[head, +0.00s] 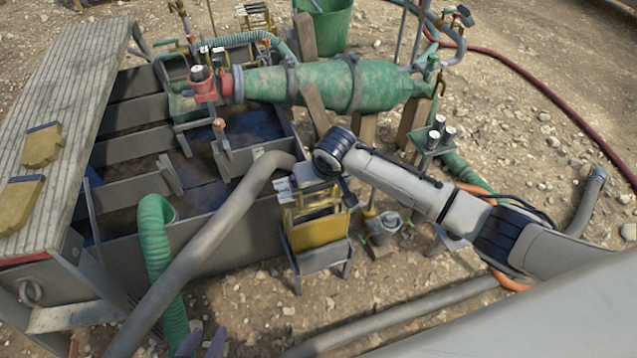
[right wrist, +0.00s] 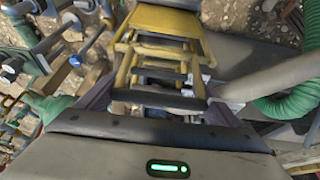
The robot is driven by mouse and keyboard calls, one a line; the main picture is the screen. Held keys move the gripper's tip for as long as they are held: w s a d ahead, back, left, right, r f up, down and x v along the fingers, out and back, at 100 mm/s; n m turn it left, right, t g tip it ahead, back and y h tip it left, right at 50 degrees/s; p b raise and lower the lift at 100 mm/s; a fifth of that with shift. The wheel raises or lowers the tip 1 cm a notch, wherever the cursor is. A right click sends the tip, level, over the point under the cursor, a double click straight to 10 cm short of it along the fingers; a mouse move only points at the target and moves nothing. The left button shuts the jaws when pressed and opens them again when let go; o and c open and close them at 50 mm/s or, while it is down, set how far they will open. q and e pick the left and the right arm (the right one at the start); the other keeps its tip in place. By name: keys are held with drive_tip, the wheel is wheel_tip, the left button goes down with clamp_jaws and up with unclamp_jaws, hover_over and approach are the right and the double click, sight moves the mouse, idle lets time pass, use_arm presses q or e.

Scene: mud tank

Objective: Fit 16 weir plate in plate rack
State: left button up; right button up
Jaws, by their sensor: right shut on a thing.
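My right gripper (head: 322,188) reaches in from the right, above the yellow and grey plate rack (head: 320,262). It is shut on what looks like a weir plate, mostly hidden by the hand; in the right wrist view a dark edge (right wrist: 158,99) spans between its purple fingers. Yellow plate faces and frame bars (right wrist: 165,20) lie just beyond. I cannot tell whether the held plate is seated in a slot. Two yellow weir plates with dark edges, one (head: 42,146) behind the other (head: 20,202), lie on the plank. My left gripper (head: 204,342) shows purple fingertips apart, empty, at the bottom edge.
A grey hose (head: 205,240) and a green hose (head: 160,250) run left of the rack. The mud tank (head: 130,150) with its partitions and a green cylinder (head: 325,82) are behind. A small pump-like fitting (head: 383,228) stands close right of the rack.

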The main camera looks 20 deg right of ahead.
drive_tip(key=shift+f, duration=0.1)
wheel_tip(320, 180, down, 5)
drive_tip(key=b, duration=0.3)
drive_tip(key=shift+f, duration=0.15)
idle(0.4)
drive_tip(key=shift+f, duration=0.1)
drive_tip(key=shift+f, duration=0.15)
